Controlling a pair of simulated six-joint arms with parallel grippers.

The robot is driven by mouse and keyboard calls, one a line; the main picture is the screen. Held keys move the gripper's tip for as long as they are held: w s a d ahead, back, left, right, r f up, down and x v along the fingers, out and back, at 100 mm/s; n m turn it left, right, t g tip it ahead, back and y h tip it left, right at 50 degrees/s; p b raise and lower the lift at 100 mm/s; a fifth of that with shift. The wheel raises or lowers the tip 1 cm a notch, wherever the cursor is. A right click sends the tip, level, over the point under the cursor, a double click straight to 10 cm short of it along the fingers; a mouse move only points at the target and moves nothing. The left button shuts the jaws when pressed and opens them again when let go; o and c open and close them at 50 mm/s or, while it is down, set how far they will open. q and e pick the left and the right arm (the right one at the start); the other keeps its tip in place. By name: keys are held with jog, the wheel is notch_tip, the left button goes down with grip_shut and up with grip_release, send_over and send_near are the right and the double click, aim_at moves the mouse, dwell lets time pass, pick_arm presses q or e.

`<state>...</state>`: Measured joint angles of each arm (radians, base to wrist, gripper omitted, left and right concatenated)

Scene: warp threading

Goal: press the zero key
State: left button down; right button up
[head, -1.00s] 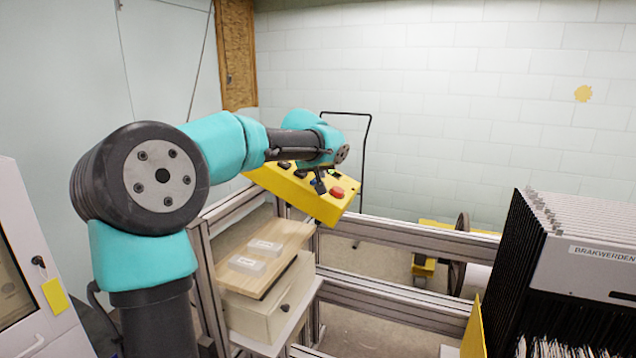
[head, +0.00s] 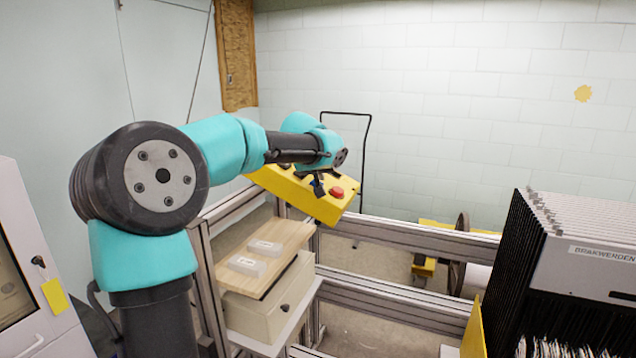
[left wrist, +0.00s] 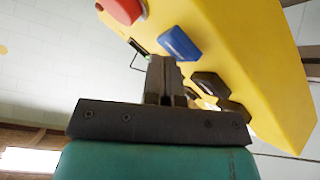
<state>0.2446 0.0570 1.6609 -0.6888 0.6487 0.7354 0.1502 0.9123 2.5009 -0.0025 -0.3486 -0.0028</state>
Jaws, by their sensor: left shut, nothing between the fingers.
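A yellow control box (head: 325,208) stands tilted on the metal frame. A red button (head: 337,192) sits at its right end. In the left wrist view the box (left wrist: 265,65) also carries the red button (left wrist: 125,9), a blue key (left wrist: 180,43) and several dark keys (left wrist: 210,85). No lettering is readable, so I cannot tell which is the zero key. My left gripper (head: 319,191) is shut and empty, over the box face left of the red button. In the left wrist view its fingertips (left wrist: 163,62) are close beside the blue key; contact cannot be told. My right gripper is out of view.
A wooden board (head: 290,236) with two small pale blocks lies below the box on a beige cabinet (head: 265,312). Metal rails (head: 390,239) run to the right. A rack of black panels (head: 535,250) stands at the far right.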

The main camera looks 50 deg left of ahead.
aim_at(328, 191)
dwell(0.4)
pick_arm(q)
jog(key=shift+w+d+r, duration=0.15)
jog(key=shift+d+r, duration=0.15)
jog(key=shift+r, duration=0.5)
jog(key=r, duration=0.1)
jog(key=d+r, duration=0.1)
jog(key=r, duration=0.2)
jog(key=shift+w+d+r, duration=0.3)
jog(key=shift+w+d, duration=0.05)
dwell(0.7)
